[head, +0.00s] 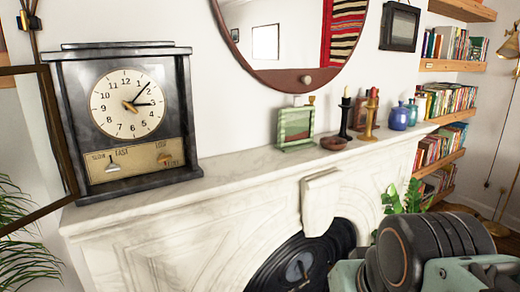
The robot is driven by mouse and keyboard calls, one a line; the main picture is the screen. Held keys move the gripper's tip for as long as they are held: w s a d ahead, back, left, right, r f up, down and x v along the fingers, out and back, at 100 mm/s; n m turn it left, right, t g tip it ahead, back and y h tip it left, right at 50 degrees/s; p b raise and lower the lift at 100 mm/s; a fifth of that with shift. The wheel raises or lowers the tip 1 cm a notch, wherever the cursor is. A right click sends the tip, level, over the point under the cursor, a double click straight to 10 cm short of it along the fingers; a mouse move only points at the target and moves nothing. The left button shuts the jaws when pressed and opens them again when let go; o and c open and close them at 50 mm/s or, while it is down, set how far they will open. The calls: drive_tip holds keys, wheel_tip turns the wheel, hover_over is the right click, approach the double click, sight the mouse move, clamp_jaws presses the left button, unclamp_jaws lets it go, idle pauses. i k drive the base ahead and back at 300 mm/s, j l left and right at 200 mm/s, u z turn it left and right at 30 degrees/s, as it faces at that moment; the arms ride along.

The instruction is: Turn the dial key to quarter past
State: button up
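A black mantel clock (189,120) stands on the left of the marble mantel. Its round cream dial (118,88) faces me, with one dark hand towards about 1 to 2 and another towards 3. A small gold piece (127,105) sits near the dial centre; I cannot tell if it is the dial key. A brass plate below the dial reads SLOW and FAST, with a silver lever (113,166) at its left and a small gold piece (164,158) at its right. My arm shows at the lower right, apart from the clock; my gripper is not seen.
A dark-framed glass door (62,130) stands swung out left of the clock. A green frame (295,126), candlesticks (370,118), a brown bowl (334,143) and blue jars (399,117) stand farther right. The mantel top (235,163) between clock and green frame is clear.

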sight(129, 106)
drive_tip(key=u, duration=1.25)
drive_tip(key=k+l+u, duration=0.15)
drive_tip(key=l, duration=0.2)
drive_tip(key=k+l+u, duration=0.2)
drive_tip(key=k+l+z, duration=0.1)
drive_tip(key=l, duration=0.4)
drive_tip(key=i+j+u, duration=0.15)
drive_tip(key=i, duration=0.3)
